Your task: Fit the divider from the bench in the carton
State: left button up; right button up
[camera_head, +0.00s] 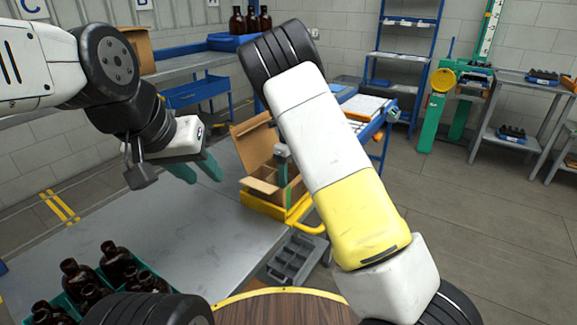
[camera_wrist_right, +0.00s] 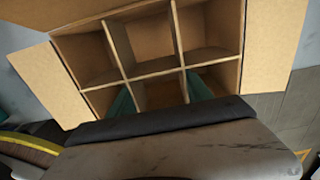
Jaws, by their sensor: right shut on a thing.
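The open cardboard carton (camera_head: 257,187) stands on a yellow stand at the table's right end, with its flaps spread. The brown divider (camera_wrist_right: 155,68) sits inside the carton walls and makes a grid of cells; whether it is fully down I cannot tell. My right gripper (camera_wrist_right: 161,98) is shut on the divider, with its teal fingers down in two near cells on either side of the middle one. In the head view, my right gripper (camera_head: 282,172) is at the carton, partly hidden by my arm. My left gripper (camera_head: 205,178) is open and empty above the table, left of the carton.
Brown bottles (camera_head: 115,262) stand in a teal crate at the front left of the grey table (camera_head: 215,235). A grey compartment tray (camera_head: 292,258) lies below the yellow stand (camera_head: 262,207). The middle of the table is clear. Shelves and benches stand behind.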

jog(key=shift+f, duration=2.15)
jog(key=shift+f, duration=0.15)
jog(key=o, duration=1.4)
notch_tip(320, 180, up, 8)
jog(key=shift+f, duration=0.1)
